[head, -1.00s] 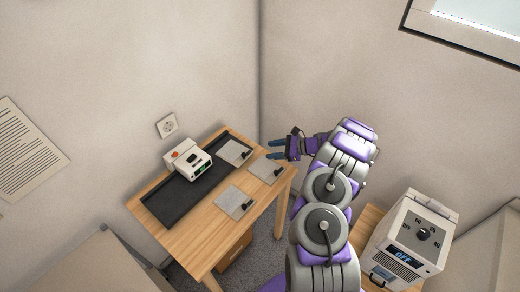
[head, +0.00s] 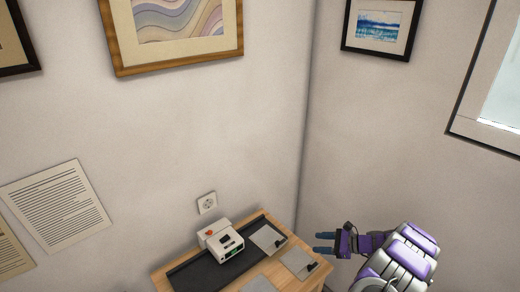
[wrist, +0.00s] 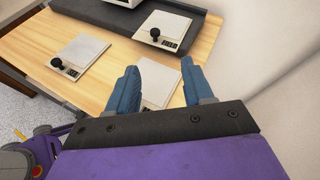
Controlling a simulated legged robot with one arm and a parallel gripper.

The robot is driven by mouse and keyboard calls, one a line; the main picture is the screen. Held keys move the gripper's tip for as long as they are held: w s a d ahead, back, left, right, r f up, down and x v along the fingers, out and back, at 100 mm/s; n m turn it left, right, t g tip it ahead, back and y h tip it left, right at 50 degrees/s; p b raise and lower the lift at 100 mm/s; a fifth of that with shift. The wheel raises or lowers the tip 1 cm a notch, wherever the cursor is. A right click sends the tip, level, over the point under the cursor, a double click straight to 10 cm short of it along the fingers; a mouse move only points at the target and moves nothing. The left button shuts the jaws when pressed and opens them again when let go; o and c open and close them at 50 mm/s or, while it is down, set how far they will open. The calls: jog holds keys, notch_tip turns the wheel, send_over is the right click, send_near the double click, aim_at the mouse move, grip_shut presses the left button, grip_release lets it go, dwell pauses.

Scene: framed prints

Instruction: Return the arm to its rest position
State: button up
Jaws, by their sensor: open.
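My gripper (head: 324,243) is purple with blue fingers. It is open and empty, to the right of the small wooden table (head: 165,275) and near the right wall. In the wrist view my gripper (wrist: 158,78) has its two fingers apart, with a pale square plate (wrist: 160,92) seen between and beyond them. My arm reaches in from the lower right of the head view, bent, with its lower links out of frame.
The table bears a white device (head: 222,241) on a black mat (head: 195,275) and several plates with black knobs, one plate (head: 268,238) at the back. Framed prints, one wood-framed (head: 178,30), and a socket (head: 207,202) are on the walls.

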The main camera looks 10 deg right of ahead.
jog(key=s+a+r+n+g+y, duration=0.15)
jog(key=a+r+n+g, duration=0.45)
jog(key=a+r, duration=0.9)
jog(key=s+a+r+n+g+h, duration=0.25)
jog(key=s+a+r+n, duration=0.45)
jog(key=s+a, duration=0.35)
jog(key=s+a+r+n+g+h, duration=0.1)
jog(key=s+a+r+n+h, duration=0.15)
jog(key=s, duration=0.55)
jog(key=s+a+r+n+g+h, duration=0.1)
jog(key=s+r+n+h, duration=0.15)
jog(key=s, duration=0.45)
jog(key=s+d+n+h, duration=0.2)
jog(key=s+d, duration=0.1)
jog(key=s, duration=0.5)
jog(key=s+d+f+n+t+h, duration=0.1)
jog(key=s+d+n+h, duration=0.1)
jog(key=s, duration=0.6)
jog(key=shift+d+h, duration=0.6)
jog(key=shift+d, duration=0.65)
